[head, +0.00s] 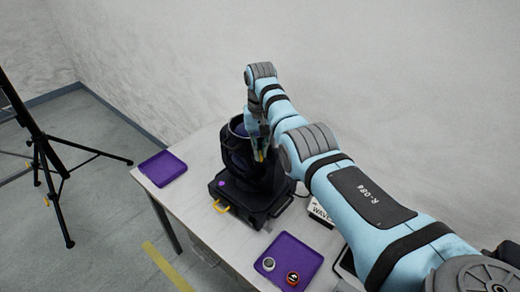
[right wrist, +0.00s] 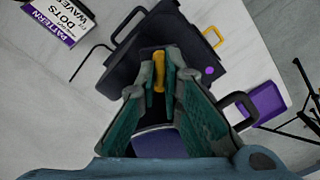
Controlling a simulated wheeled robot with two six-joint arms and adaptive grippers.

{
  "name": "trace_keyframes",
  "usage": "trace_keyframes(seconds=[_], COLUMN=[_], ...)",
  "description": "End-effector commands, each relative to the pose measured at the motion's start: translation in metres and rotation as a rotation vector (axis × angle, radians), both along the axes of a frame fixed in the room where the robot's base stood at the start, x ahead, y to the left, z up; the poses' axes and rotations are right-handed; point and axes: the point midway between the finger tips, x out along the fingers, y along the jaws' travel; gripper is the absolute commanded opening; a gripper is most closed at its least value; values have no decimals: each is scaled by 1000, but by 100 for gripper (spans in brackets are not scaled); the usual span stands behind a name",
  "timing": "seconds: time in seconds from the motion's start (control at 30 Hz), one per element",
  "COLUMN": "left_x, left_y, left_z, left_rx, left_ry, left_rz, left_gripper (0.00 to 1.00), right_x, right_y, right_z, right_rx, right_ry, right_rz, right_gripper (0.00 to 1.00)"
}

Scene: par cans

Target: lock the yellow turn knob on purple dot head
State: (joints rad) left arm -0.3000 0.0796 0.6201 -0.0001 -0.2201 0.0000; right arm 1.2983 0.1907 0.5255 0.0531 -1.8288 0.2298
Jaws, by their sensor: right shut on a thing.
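The purple dot head is a black moving-head light (head: 238,150) with a dark base (head: 240,198) on the table. A purple dot (head: 222,183) marks the base, and the dot also shows in the right wrist view (right wrist: 209,70). My right gripper (head: 259,150) reaches down at the yoke of the head. In the right wrist view the yellow turn knob (right wrist: 159,78) lies between my right fingertips, which are shut on it. The fingers and arm hide most of the knob in the head view. My left gripper is not in view.
A yellow handle (head: 220,207) sits on the base's near side. A purple tray (head: 291,258) with two small round items is at the front; an empty purple tray (head: 162,168) is at the left. A lettered card (head: 320,212) lies right of the base. A tripod (head: 45,150) stands on the floor.

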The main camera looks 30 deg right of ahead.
Motion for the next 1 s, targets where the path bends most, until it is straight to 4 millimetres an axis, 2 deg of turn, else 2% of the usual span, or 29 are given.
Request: trace_keyframes(seconds=[0.33,0.87,0.9,1.0], left_x=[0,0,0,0], left_y=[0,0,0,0], left_z=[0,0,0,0], left_rx=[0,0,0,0], left_ry=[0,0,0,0], left_rz=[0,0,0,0], left_gripper=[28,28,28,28], right_x=[1,1,1,1], right_y=[0,-1,-1,0], right_z=[2,2,2,1], right_rx=[-2,-2,-2,-1], right_ry=[-5,-6,-6,-4], right_rz=[143,166,166,166], right_gripper=[0,0,14,28])
